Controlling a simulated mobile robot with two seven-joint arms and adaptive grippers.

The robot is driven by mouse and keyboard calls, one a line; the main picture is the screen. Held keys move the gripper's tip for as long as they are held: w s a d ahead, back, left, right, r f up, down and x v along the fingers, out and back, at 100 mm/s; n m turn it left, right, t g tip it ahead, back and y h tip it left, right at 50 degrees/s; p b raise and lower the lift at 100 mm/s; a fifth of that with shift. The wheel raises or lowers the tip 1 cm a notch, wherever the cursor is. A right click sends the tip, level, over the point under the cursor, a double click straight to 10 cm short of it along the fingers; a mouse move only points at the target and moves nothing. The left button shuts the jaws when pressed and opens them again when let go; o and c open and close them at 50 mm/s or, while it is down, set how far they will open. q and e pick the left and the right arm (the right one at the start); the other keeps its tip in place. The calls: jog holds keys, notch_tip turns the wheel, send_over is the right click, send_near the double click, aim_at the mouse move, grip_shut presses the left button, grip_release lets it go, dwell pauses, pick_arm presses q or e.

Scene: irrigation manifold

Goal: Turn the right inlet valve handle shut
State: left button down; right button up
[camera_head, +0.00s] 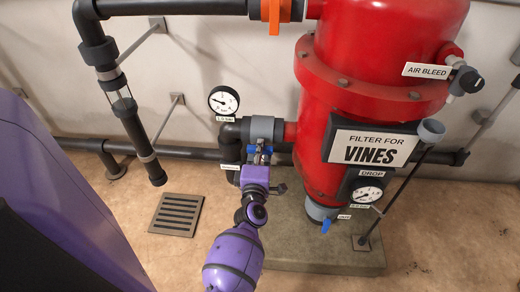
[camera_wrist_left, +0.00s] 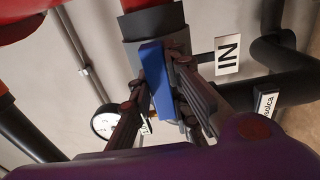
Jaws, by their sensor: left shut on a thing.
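The blue inlet valve handle (camera_head: 251,149) sits on a grey valve body (camera_head: 262,128) at the left side of the red filter tank. My left gripper (camera_head: 261,158) reaches up to it from below and covers part of it. In the left wrist view the blue handle (camera_wrist_left: 156,82) lies between the two dark fingers of my left gripper (camera_wrist_left: 163,78), which is shut on it. A label reading "IN" (camera_wrist_left: 228,55) shows beside the valve there. The far side of the handle is hidden. My right gripper is not in view.
The red tank (camera_head: 385,70) stands on a concrete plinth (camera_head: 290,258). A small blue handle (camera_head: 327,226) is at its base and an orange handle (camera_head: 275,12) above. A pressure gauge (camera_head: 224,101) is left of the valve. A floor grate (camera_head: 176,215) lies left.

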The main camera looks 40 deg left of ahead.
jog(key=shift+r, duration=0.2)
pick_arm(q)
jog(key=shift+r+m+p, duration=0.1)
jog(key=shift+m+p, duration=0.6)
jog(key=shift+m, duration=0.1)
jog(key=m+p, duration=0.2)
jog(key=m, duration=0.1)
jog(key=shift+m+p, duration=0.7)
jog(key=shift+m, duration=0.4)
jog(key=shift+m+p, duration=0.45)
jog(key=shift+m, duration=0.45)
jog(key=m+p, duration=0.1)
jog(key=m, duration=0.1)
jog(key=shift+m, duration=0.4)
jog(key=m+p, duration=0.1)
jog(key=m, duration=0.2)
jog(key=shift+m+p, duration=0.3)
jog(key=shift+m, duration=1.4)
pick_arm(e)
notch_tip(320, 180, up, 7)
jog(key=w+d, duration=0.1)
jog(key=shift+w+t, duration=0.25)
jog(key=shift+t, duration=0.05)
pick_arm(q)
jog(key=shift+f, duration=0.2)
